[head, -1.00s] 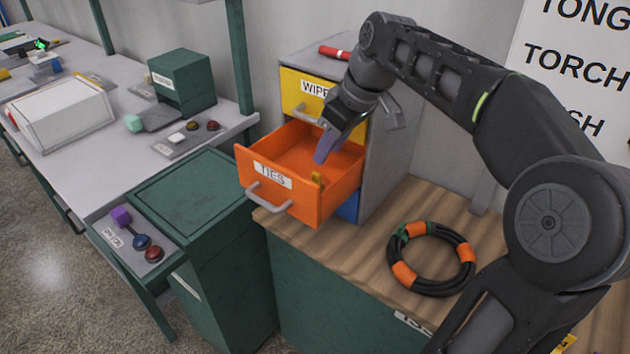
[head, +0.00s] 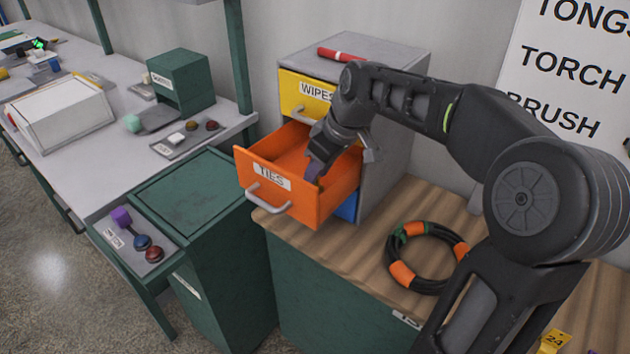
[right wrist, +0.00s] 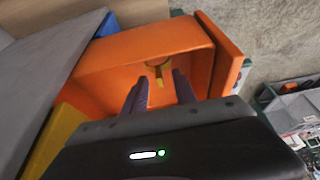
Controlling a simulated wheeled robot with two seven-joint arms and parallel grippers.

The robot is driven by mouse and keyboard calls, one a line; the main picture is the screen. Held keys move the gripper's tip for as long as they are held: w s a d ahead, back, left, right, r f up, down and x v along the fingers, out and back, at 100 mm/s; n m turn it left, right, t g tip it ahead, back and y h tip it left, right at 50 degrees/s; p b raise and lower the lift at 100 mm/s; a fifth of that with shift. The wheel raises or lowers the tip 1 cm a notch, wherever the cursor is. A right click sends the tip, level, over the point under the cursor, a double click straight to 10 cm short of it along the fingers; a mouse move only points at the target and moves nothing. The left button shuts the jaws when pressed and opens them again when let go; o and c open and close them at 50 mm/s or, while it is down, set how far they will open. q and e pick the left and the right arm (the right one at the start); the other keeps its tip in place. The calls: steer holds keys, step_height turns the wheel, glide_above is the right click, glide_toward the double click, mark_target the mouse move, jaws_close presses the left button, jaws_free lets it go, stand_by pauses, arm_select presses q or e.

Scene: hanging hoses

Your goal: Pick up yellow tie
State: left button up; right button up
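The orange drawer (head: 318,205) labelled TIES stands pulled out from the cabinet. The yellow tie (right wrist: 158,70) lies inside it near one wall, seen in the right wrist view. In the head view the tie is hidden by my gripper and the drawer wall. My right gripper (head: 314,172) reaches down into the drawer. In the right wrist view its two purple-grey fingers (right wrist: 161,84) are apart, and the tie shows between and just beyond their tips. It is not held. My left gripper is not in view.
The yellow WIPES drawer (head: 303,93) is shut above the orange one. A red marker-like object (head: 336,54) lies on the cabinet top. A coiled black hose with orange bands (head: 402,274) lies on the wooden counter. A green bin (head: 190,200) stands to the left.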

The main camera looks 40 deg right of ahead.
steer(key=shift+c, duration=0.4)
jaws_close()
stand_by(0.6)
